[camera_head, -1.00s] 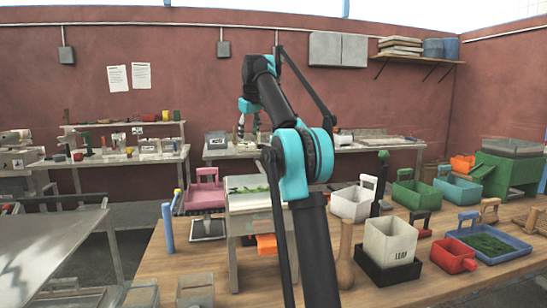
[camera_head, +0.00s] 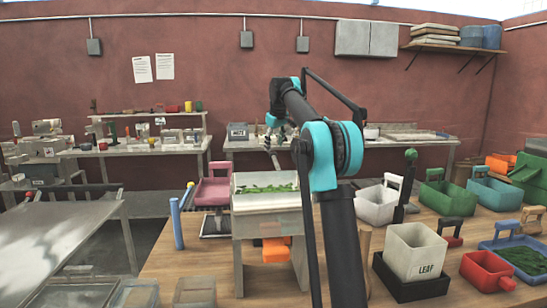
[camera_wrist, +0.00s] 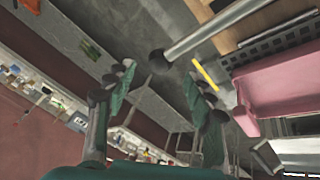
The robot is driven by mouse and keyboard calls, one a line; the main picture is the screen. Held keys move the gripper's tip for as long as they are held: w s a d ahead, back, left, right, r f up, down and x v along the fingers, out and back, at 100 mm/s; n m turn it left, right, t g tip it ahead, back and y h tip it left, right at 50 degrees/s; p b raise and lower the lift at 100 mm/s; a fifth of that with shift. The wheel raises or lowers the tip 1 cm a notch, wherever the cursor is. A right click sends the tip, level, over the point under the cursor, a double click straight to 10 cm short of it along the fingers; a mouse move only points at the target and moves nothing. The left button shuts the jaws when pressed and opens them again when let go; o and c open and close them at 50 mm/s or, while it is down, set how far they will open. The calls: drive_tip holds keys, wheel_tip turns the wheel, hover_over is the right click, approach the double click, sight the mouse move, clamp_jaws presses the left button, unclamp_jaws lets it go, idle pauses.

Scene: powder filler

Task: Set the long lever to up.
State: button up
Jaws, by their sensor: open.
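The powder filler (camera_head: 270,222) stands on the wooden bench, its open hopper (camera_head: 265,202) holding green leaf. A thin rod with a round knob (camera_head: 190,185) rises at its left, behind a blue stick. In the wrist view a long grey rod with a dark knob (camera_wrist: 205,32) reaches in from the upper right; it looks like the long lever, but I cannot be sure. My gripper (camera_head: 275,140) is beyond and above the filler. In the wrist view my gripper (camera_wrist: 165,90) has its fingers spread with nothing held. The knob appears between and beyond the fingertips, with a gap.
A pink scoop (camera_head: 210,192) is left of the filler, near the blue stick (camera_head: 176,223). Right are a LEAF bin (camera_head: 415,252), a green-knobbed black post (camera_head: 404,190) and several scoops. A metal table (camera_head: 60,235) stands left; floor lies between.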

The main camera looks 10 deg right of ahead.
sight(273, 155)
drive_tip(key=x, duration=0.7)
drive_tip(key=shift+a, duration=0.1)
drive_tip(key=shift+c, duration=0.5)
clamp_jaws()
